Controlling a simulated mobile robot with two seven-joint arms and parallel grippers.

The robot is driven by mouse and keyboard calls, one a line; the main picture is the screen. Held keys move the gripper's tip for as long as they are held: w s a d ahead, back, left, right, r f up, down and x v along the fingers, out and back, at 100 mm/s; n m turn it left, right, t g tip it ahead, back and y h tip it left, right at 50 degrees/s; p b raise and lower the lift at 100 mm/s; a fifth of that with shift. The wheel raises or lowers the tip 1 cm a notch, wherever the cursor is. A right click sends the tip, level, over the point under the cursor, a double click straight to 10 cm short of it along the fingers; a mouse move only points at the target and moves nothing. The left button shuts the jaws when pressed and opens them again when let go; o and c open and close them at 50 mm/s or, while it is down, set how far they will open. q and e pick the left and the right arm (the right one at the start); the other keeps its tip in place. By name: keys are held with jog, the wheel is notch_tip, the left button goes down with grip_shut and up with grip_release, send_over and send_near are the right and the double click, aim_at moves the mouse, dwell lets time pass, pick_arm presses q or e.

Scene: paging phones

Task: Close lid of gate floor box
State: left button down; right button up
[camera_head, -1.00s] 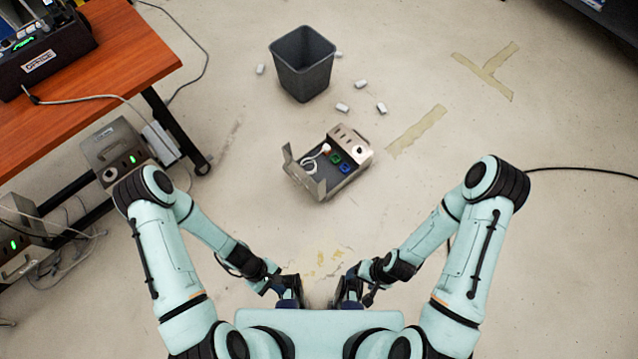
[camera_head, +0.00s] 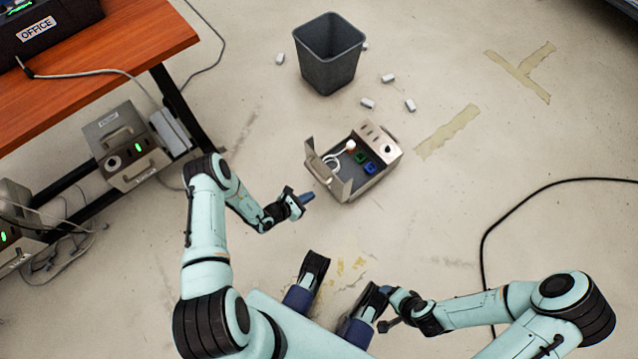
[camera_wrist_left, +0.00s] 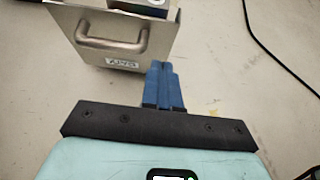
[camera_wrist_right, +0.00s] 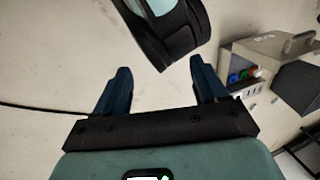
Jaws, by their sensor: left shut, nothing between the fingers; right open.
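The gate floor box (camera_head: 385,146) is a beige-grey case on the floor, open, with a cable and coloured plugs inside. Its lid (camera_head: 325,174) stands raised on the near left side. In the left wrist view the lid (camera_wrist_left: 92,47) shows a metal handle and an upside-down label.
A dark waste bin (camera_head: 329,60) stands behind the box, with several white pieces around it. A wooden desk (camera_head: 110,65) is at the left, with another closed case (camera_head: 125,150) beside it. A black cable (camera_head: 520,215) lies at the right.

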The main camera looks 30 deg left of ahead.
pick_arm(q)
jog(key=b, duration=0.3)
send_near(338, 180)
notch_tip(338, 180, down, 4)
jog(key=w, duration=0.2)
jog(key=shift+w+d+r+b, duration=0.15)
jog(key=shift+w+d, duration=0.3)
jog(key=shift+w, duration=0.1)
jog(key=shift+w+d+r+b, duration=0.15)
jog(key=shift+w+d, duration=0.3)
jog(key=shift+w, duration=0.05)
jog(key=shift+w+d, duration=0.2)
jog(key=shift+w, duration=0.3)
jog(key=shift+r, duration=0.1)
pick_arm(e)
jog(key=w+d+f+t+h, duration=0.1)
jog(key=w+d+f, duration=0.2)
jog(key=w+f, duration=0.1)
jog(key=shift+w+f+t, duration=0.3)
jog(key=shift+w+f, duration=0.05)
jog(key=shift+w, duration=0.4)
jog(key=shift+d, duration=0.15)
